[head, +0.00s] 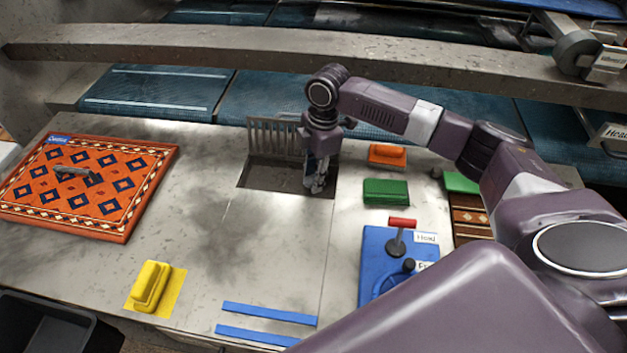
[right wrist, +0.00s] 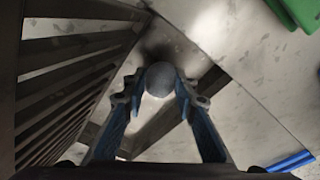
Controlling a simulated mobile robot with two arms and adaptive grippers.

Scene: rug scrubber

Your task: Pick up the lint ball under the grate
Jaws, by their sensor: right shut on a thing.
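The lint ball (right wrist: 160,79) is a small grey ball between the fingertips of my right gripper (right wrist: 160,88) in the right wrist view. The right gripper is shut on it. In the head view my right gripper (head: 317,184) points down over the dark rectangular opening in the table, and the ball cannot be made out there. The slatted metal grate (head: 272,134) stands upright at the back edge of the opening. It also shows at the left of the right wrist view (right wrist: 62,75). My left gripper is not in view.
An orange patterned rug (head: 85,185) lies at left, a yellow brush (head: 152,286) at front. Orange (head: 387,154) and green (head: 386,191) blocks and a blue lever panel (head: 378,255) are at right. A grey beam (head: 230,47) crosses behind. The table's middle is clear.

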